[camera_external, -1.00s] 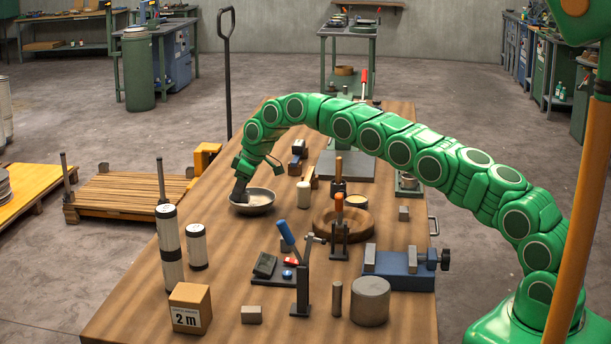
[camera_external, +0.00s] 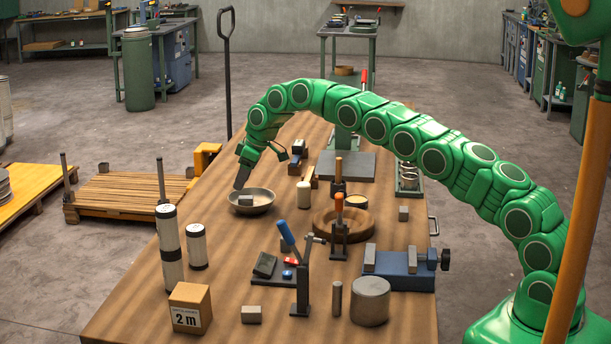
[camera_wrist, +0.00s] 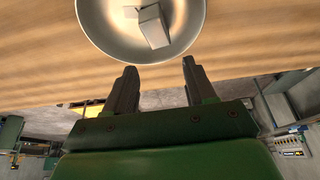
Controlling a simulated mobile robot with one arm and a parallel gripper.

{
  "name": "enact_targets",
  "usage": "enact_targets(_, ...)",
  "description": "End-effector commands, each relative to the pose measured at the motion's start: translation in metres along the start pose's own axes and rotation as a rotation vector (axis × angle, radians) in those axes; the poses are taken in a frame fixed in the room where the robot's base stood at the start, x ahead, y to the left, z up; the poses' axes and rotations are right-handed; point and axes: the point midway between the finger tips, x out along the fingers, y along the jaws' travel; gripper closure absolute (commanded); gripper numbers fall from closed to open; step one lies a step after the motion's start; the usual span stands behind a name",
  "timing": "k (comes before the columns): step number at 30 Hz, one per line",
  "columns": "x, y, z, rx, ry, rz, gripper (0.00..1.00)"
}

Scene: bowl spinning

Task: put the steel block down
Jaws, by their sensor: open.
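The steel block (camera_external: 246,200) is a small grey block lying inside the shallow metal bowl (camera_external: 262,208) on the wooden table. In the wrist view the block (camera_wrist: 153,27) sits inside the bowl (camera_wrist: 100,38), a little right of its middle and tilted. My gripper (camera_external: 239,187) is just above the bowl's left rim in the external view. In the wrist view my gripper (camera_wrist: 158,70) has its two dark fingers apart with nothing between them. The fingertips are clear of the block.
A round wooden ring (camera_external: 363,242) and a cream cylinder (camera_external: 304,194) stand right of the bowl. Black-and-white canisters (camera_external: 172,258) and a "2 m" box (camera_external: 190,308) are at the front left. A blue vise (camera_external: 402,270) is at the right. Bare tabletop (camera_external: 235,245) lies in front of the bowl.

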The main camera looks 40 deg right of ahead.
Motion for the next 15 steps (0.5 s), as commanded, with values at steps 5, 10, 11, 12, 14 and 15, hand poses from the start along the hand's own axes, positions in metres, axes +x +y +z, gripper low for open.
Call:
enact_targets(5, -0.029, 0.001, -0.002, 0.0, 0.005, 0.004, 0.45)
enact_targets(10, -0.056, 0.001, -0.002, 0.0, 0.006, 0.004, 0.45)
enact_targets(11, -0.06, 0.001, -0.002, 0.0, 0.005, 0.003, 0.45)
enact_targets(12, -0.066, 0.0, -0.001, 0.0, 0.004, 0.002, 0.45)
enact_targets(14, -0.074, 0.0, -0.001, 0.0, 0.004, 0.002, 0.45)
enact_targets(15, -0.079, 0.0, -0.001, -0.001, 0.003, 0.001, 0.45)
